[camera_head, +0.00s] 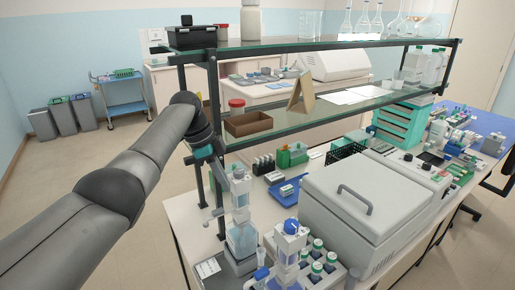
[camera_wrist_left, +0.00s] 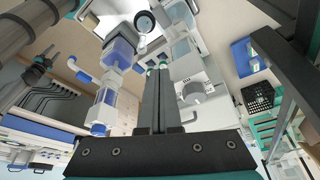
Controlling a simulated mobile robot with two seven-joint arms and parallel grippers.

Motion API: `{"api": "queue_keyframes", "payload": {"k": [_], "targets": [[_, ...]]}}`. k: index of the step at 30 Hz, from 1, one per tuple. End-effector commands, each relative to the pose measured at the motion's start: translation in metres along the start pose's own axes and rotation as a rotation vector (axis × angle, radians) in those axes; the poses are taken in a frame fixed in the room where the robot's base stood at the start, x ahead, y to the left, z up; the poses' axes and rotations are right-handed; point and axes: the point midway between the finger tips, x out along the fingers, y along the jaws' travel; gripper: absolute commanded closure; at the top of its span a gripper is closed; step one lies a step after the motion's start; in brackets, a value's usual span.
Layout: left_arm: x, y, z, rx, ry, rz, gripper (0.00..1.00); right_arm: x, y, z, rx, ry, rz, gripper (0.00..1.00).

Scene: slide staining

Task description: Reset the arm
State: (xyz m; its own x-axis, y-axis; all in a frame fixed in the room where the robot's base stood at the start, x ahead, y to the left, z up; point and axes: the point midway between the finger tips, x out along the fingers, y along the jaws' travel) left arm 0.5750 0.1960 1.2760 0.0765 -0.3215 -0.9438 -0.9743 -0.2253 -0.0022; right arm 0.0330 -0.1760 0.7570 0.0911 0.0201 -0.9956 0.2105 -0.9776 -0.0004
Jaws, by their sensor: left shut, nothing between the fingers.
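My left arm (camera_head: 130,180) reaches in from the left, bent, with its wrist beside the left posts of the glass shelf. My left gripper (camera_wrist_left: 157,70) shows in the left wrist view with its two dark fingers pressed together and nothing between them. In the head view the gripper end (camera_head: 216,160) is small and partly merges with the shelf post and the equipment behind it. My right gripper is not in view.
A bottle-top dispenser (camera_head: 242,236) stands close below my left gripper, and another (camera_head: 290,245) stands nearer. The glass shelf (camera_head: 300,118) and its posts are close to the wrist. A large grey lidded machine (camera_head: 350,215) fills the bench middle.

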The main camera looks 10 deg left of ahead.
Motion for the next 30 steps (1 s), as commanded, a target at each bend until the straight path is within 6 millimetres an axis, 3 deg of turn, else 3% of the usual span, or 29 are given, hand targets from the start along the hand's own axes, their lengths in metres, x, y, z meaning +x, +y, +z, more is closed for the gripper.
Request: {"api": "queue_keyframes", "payload": {"k": [5,11,15,21,30], "targets": [[0.025,0.010,0.004,-0.020,-0.024,0.007,1.00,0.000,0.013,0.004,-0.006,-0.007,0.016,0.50],[0.087,0.043,0.011,-0.089,-0.076,0.003,1.00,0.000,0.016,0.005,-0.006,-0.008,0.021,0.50],[0.128,0.075,0.017,-0.160,-0.103,-0.016,1.00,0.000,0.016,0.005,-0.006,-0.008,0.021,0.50],[0.172,0.129,0.027,-0.282,-0.116,-0.058,1.00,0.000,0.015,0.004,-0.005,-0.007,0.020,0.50],[0.199,0.208,0.043,-0.498,-0.106,-0.138,1.00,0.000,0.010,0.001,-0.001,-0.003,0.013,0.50]]}}
